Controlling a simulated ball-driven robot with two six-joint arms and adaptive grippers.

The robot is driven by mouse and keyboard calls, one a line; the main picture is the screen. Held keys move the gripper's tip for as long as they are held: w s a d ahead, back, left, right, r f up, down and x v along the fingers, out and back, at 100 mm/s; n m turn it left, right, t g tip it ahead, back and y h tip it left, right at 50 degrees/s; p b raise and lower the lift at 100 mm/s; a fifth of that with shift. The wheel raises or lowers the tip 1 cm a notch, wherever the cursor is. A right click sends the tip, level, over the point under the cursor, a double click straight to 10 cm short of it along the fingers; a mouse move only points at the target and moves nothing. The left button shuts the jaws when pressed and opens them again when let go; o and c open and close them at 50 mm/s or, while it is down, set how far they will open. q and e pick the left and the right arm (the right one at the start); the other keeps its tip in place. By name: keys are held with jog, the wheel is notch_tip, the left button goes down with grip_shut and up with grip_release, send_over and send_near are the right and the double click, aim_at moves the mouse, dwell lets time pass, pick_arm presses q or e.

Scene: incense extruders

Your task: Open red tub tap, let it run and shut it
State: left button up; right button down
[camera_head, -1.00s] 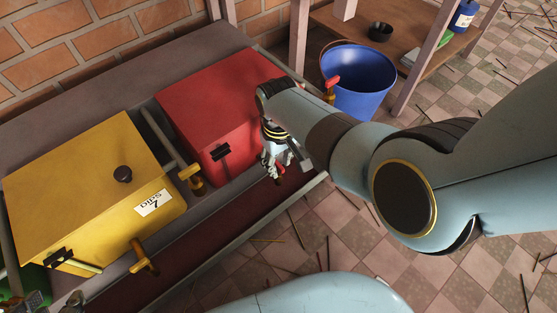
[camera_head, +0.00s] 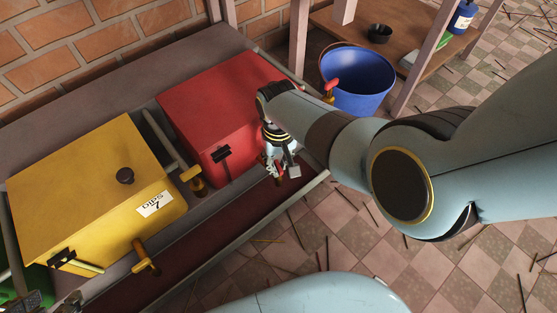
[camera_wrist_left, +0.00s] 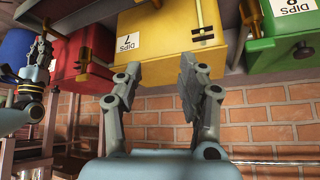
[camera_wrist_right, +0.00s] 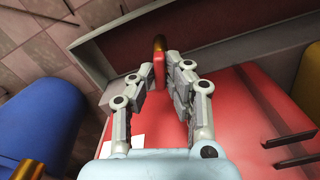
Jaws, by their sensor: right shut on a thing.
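The red tub (camera_head: 222,105) sits in the rack between the yellow tub and the blue bucket. My right gripper (camera_head: 280,174) is at its front right, over the trough. In the right wrist view its fingers (camera_wrist_right: 158,75) are shut on the red tap handle (camera_wrist_right: 159,66), in front of the red tub (camera_wrist_right: 235,105). The brass of that tap shows just beyond the handle; its spout is hidden. My left gripper (camera_wrist_left: 158,78) is open and empty, below the yellow tub (camera_wrist_left: 160,35) in its wrist view; part of it shows at the head view's lower left corner.
A dark red trough (camera_head: 205,230) runs along the front. Sticks lie on the tiled floor.

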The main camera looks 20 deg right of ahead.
jog(key=m, duration=0.3)
jog(key=shift+m+p, duration=0.4)
jog(key=m, duration=0.2)
jog(key=shift+m, duration=0.3)
jog(key=m, duration=0.3)
jog(key=shift+m+p, duration=0.3)
pick_arm(q)
jog(key=shift+s+r+g, duration=0.35)
jog(key=shift+r+g, duration=0.25)
jog(key=shift+r, duration=0.15)
jog(key=shift+s+r+g, duration=0.3)
jog(key=shift+r+g, duration=0.3)
jog(key=shift+r, duration=0.15)
pick_arm(e)
jog(key=shift+m, duration=2)
jog(key=c, duration=1.4)
grip_release()
pick_arm(q)
jog(key=shift+w+r, duration=0.1)
pick_arm(e)
jog(key=shift+o, duration=0.2)
